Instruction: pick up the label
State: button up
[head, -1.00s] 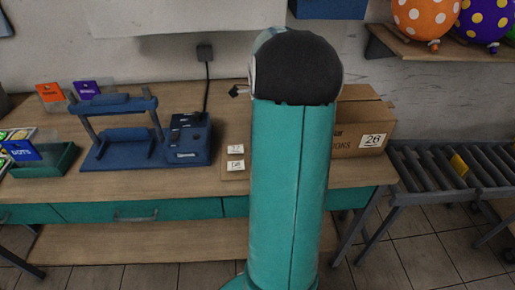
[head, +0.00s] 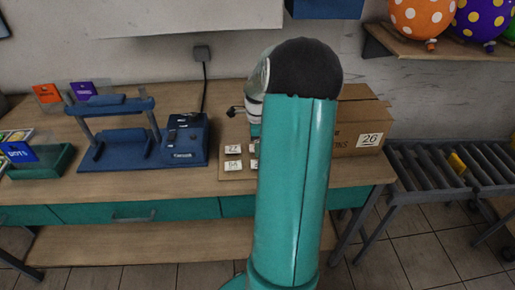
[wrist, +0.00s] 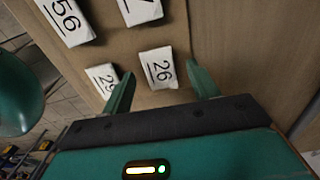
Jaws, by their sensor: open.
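White number labels lie on a flat wooden board (head: 238,176) on the table. In the wrist view a label reading 26 (wrist: 158,68) lies flat between the two teal fingers of my gripper (wrist: 159,72). The gripper is open and holds nothing. Labels reading 29 (wrist: 103,78) and 56 (wrist: 68,20) lie to the left, and another label (wrist: 140,10) lies above, partly cut off. The left finger is close beside the 29 label. In the head view my arm hides the gripper and part of the board.
A cardboard box (head: 352,140) marked 26 stands right of my arm. A blue press (head: 120,140) and control box (head: 186,140) stand to the left, with a green tray (head: 42,165) further left. A roller conveyor (head: 425,165) is at the right. Balloons (head: 422,16) sit on a shelf above.

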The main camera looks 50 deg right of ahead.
jog(key=shift+f, duration=0.25)
jog(key=shift+c, duration=0.4)
jog(key=c, duration=1)
